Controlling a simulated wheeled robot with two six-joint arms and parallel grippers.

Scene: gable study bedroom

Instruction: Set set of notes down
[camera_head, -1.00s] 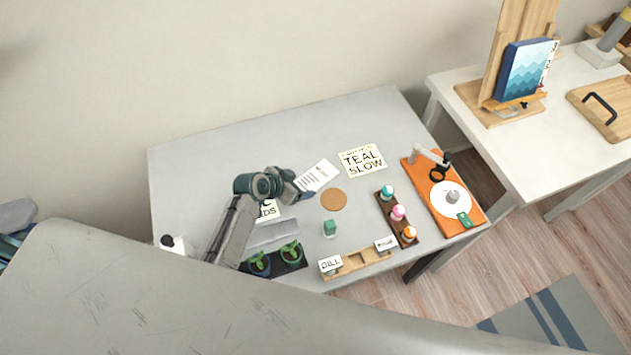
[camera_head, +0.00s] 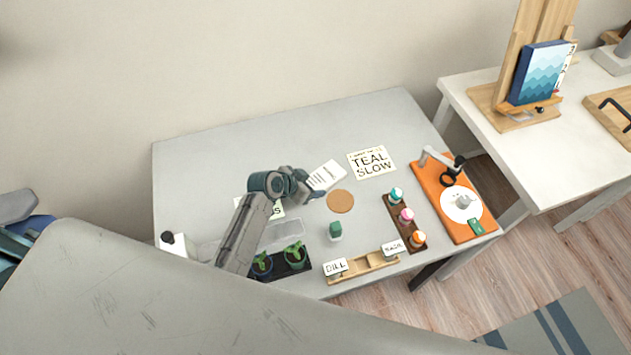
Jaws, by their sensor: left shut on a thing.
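The set of notes (camera_head: 327,175) is a small white sheet or pad with dark printed lines. My left gripper (camera_head: 309,188) is shut on its left end, over the middle of the grey table (camera_head: 225,160). I cannot tell whether the notes touch the table top or hang just above it. They lie left of the "TEAL SLOW" card (camera_head: 371,162) and above a round cork coaster (camera_head: 340,201), apart from the card. My right gripper is not in view.
An orange board with a white disc (camera_head: 440,183), a dark rack of colored bottles (camera_head: 390,210), a wooden rack with labels (camera_head: 345,272), a green-topped block (camera_head: 335,230) and potted plants (camera_head: 294,254) crowd the near and right sides. The table's back left is clear.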

